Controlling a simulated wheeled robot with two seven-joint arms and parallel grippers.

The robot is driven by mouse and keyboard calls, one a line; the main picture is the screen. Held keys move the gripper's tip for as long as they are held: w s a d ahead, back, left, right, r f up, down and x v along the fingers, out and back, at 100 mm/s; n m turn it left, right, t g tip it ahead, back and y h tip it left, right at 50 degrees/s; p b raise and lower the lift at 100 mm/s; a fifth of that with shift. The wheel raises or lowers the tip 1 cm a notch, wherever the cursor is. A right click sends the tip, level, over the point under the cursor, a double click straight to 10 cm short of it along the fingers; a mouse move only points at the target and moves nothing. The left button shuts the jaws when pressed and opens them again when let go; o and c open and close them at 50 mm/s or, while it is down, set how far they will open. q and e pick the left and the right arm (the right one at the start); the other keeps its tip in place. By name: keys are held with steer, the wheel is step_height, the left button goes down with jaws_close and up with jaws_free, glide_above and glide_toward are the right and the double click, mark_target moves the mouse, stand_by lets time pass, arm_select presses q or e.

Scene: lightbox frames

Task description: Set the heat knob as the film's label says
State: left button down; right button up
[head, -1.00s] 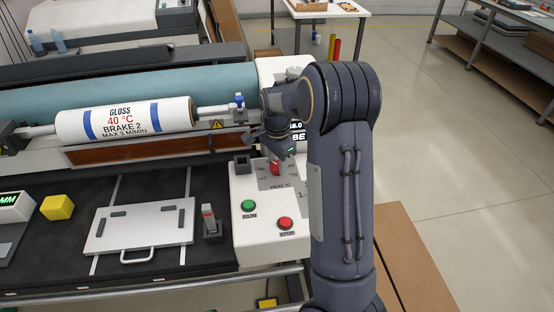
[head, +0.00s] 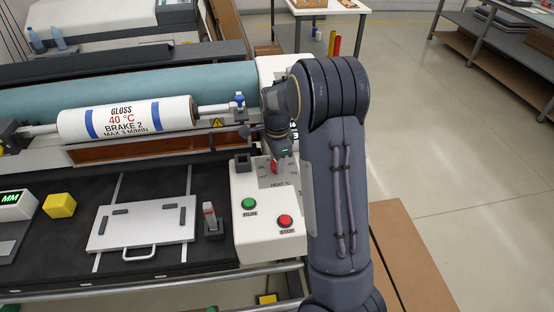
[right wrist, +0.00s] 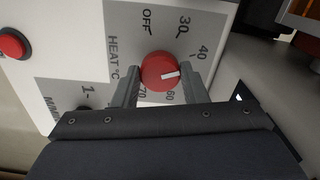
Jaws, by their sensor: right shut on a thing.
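The film roll (head: 125,118) lies across the machine, and its label reads GLOSS, 40 °C, BRAKE 2, MAX 3 M/MIN. The red heat knob (right wrist: 160,71) is on the panel marked HEAT °C; it also shows partly in the head view (head: 274,167). Its white mark points between 40 and 60; a finger covers the scale there. My right gripper (right wrist: 161,75) is shut on the knob, with one finger on each side. In the head view the right gripper (head: 281,152) is over the panel. My left gripper is out of view.
A green RUN button (head: 249,204) and a red STOP button (head: 285,221) sit in front of the knob. A second dial (right wrist: 85,108) is beside the knob, partly hidden.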

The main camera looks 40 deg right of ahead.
steer(key=o, duration=1)
step_height(320, 180, up, 7)
steer(key=shift+r+b, duration=0.2)
steer(key=shift+b, duration=0.15)
steer(key=shift+r, duration=0.2)
